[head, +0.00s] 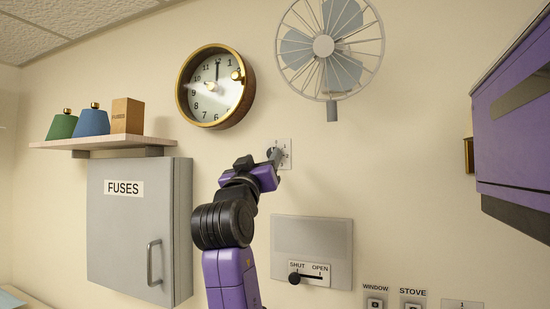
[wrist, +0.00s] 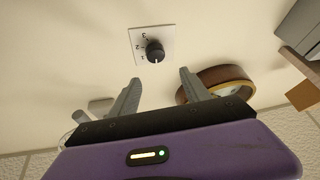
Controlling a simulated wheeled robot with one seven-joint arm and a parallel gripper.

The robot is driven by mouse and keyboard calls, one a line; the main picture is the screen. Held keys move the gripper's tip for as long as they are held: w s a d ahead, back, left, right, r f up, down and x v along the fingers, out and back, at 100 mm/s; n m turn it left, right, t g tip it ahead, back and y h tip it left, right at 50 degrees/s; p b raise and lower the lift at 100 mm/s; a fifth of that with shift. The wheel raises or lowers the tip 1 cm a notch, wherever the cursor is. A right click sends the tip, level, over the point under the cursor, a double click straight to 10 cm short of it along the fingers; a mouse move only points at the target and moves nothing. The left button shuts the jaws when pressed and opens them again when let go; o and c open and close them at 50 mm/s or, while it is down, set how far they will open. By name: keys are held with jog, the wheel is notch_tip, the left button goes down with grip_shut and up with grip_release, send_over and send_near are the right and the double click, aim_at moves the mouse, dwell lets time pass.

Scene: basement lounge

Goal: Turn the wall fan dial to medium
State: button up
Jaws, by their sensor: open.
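The wall fan (head: 324,46) is mounted high on the wall. Its dial is a black knob (wrist: 155,52) on a small white plate (wrist: 147,36) with number marks. A pale mark shows on the knob's lower side in the wrist view, but I cannot tell for sure which setting it points to. In the head view the plate (head: 287,147) is partly hidden behind my gripper (head: 273,157). In the wrist view my gripper (wrist: 159,80) is open and empty, its fingertips short of the knob, with the knob ahead between the fingers' directions.
A round clock (head: 214,88) hangs left of the plate. A grey fuse box (head: 135,235) and a shelf (head: 105,143) are at left. A SHUT/OPEN slider panel (head: 312,235) is below. A purple cabinet (head: 515,135) juts out at right. The wall around the plate is clear.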

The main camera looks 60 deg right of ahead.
jog(key=w+d+r+g+p, duration=0.1)
jog(key=d+p, duration=0.1)
jog(key=d, duration=0.5)
jog(key=shift+d+r+p, duration=0.15)
jog(key=shift+d+p, duration=0.15)
jog(key=shift+p, duration=0.1)
jog(key=shift+m, duration=0.3)
grip_shut()
